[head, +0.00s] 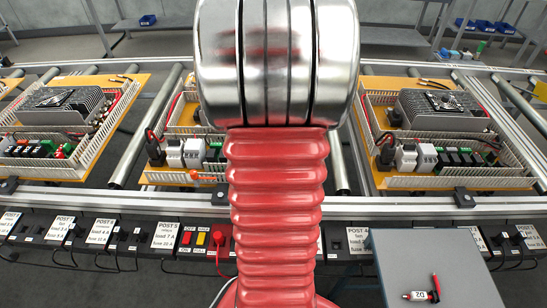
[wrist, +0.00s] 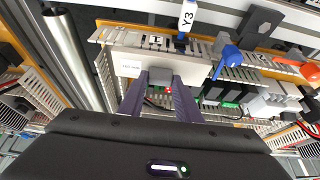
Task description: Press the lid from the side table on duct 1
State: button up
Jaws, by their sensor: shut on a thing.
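In the wrist view, my gripper (wrist: 162,86) is shut on the lid (wrist: 192,68), a long white strip with small print at its left end. The jaws grip it at a grey block in its middle. Duct 1 (wrist: 112,36), a pale slotted channel with a "1" label, runs just beyond the lid, roughly parallel to it. The lid hides part of the duct, and I cannot tell whether the two touch. In the head view, my red arm hides the gripper and lid. The grey side table (head: 405,260) is at the lower right.
A red and black item tagged D2 (head: 420,295) lies on the side table. A slotted duct labelled 2 (wrist: 250,62) is right of duct 1. A blue plug (wrist: 228,58) and a Y3 tag (wrist: 187,16) are close by. Boards with components (head: 440,125) stand on the rail either side.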

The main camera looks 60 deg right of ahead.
jog(key=shift+f, duration=1.2)
dwell(0.4)
jog(key=o, duration=1.1)
jog(key=shift+r, duration=0.15)
jog(key=v, duration=1.3)
jog(key=shift+a+r, duration=0.2)
jog(key=shift+r, duration=0.05)
